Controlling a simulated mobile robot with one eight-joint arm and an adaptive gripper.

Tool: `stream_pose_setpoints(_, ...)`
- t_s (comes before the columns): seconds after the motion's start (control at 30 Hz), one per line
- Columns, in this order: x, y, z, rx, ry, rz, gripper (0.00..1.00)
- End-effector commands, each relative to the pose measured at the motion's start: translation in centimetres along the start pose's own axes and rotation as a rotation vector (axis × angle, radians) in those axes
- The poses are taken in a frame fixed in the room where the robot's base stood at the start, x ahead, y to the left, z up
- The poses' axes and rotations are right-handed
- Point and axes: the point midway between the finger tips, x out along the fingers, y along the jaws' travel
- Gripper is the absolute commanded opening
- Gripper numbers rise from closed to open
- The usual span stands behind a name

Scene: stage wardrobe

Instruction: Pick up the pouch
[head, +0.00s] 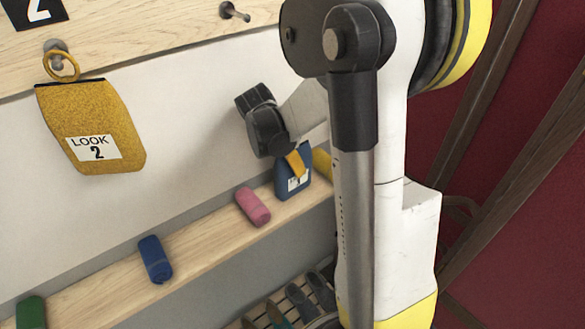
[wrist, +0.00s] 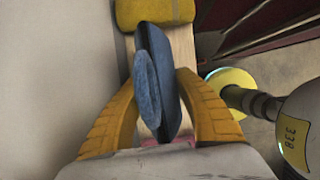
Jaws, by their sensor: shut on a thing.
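A dark blue pouch (head: 292,184) with a white label is upright at the right part of the wooden ledge in the head view. My gripper (head: 297,163) comes down on it from above, and one yellow finger lies across its upper part. In the wrist view the blue pouch (wrist: 168,85) is seen from above, between the two yellow fingers of my gripper (wrist: 158,85), which is shut on it. I cannot tell whether its bottom touches the ledge. A mustard pouch (head: 90,120) labelled "LOOK 2" hangs by a ring from a peg at left.
The ledge (head: 205,235) also bears a pink roll (head: 253,207), a blue roll (head: 155,259) and a green roll (head: 31,312). A yellow roll (wrist: 154,12) lies just beyond the pouch. Shoes (head: 303,300) sit on a rack below. An empty peg (head: 234,12) is above.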

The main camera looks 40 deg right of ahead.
Motion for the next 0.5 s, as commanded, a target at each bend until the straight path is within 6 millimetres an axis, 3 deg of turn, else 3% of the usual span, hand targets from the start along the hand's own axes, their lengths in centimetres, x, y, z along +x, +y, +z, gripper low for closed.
stream_pose_setpoints(0.17,-1.6,0.0,0.7,0.0,0.0,0.0,0.0)
stream_pose_setpoints(0.3,-4.1,0.0,1.7,0.0,0.0,0.0,0.0)
stream_pose_setpoints(0.5,-5.4,-4.1,5.2,0.005,0.0,-0.001,0.0)
